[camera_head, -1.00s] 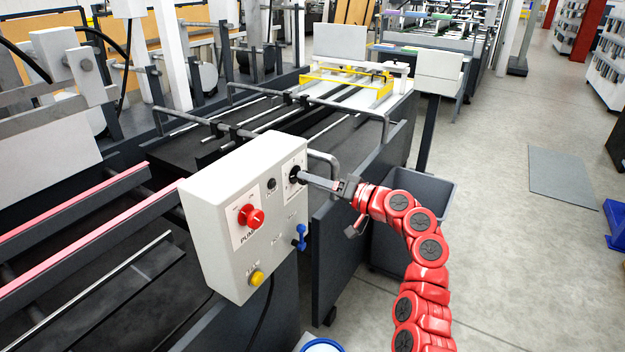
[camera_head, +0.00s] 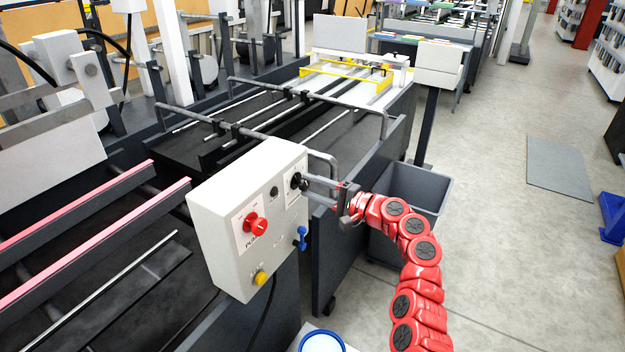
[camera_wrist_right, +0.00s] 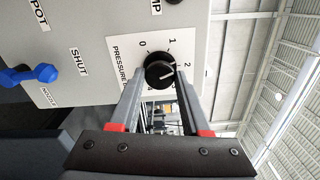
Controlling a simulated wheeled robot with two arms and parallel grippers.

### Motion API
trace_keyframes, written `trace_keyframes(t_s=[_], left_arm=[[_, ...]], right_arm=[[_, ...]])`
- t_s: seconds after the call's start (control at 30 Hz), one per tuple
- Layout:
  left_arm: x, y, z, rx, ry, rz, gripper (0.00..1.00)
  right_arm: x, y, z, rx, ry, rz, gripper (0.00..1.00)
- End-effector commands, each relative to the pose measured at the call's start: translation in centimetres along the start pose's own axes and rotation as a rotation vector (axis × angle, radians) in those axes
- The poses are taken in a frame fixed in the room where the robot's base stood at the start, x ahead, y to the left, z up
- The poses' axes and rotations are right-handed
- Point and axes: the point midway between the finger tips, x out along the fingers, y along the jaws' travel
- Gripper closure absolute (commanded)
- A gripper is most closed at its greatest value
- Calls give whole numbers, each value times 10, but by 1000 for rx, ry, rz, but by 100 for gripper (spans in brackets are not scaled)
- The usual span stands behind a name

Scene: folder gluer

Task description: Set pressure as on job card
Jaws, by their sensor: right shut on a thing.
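The grey-white control box (camera_head: 237,221) carries a black pressure knob (camera_head: 296,181) on its right-hand face. My right gripper (camera_head: 304,184) has its two fingers around this knob and is shut on it. In the right wrist view the fingers (camera_wrist_right: 160,88) lie on either side of the pressure knob (camera_wrist_right: 159,71). Its dial plate shows 0, 1 and 2; the other marks are partly covered by the fingers. A pale mark on the knob points right, roughly near the 2; the exact setting is unclear. I see no job card. My left gripper is out of view.
The box also has a red knob (camera_head: 255,225), a yellow button (camera_head: 260,278) and a blue lever (camera_head: 301,238), which also shows in the wrist view (camera_wrist_right: 30,75). A grey bin (camera_head: 415,190) stands behind my right arm. Open floor lies to the right.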

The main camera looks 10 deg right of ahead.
Motion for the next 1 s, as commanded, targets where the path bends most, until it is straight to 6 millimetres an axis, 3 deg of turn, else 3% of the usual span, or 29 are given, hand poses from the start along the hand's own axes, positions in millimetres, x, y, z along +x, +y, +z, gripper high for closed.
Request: trace_keyframes(t_s=[0.1, 0.43, 1.0], left_arm=[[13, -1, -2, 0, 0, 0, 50], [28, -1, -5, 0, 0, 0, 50], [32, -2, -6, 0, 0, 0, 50]], right_arm=[[0, -4, 0, 93, 3, 0, 100], [0, -2, 0, 277, 2, 0, 100], [0, 1, 0, 338, 1, 1, 100]])
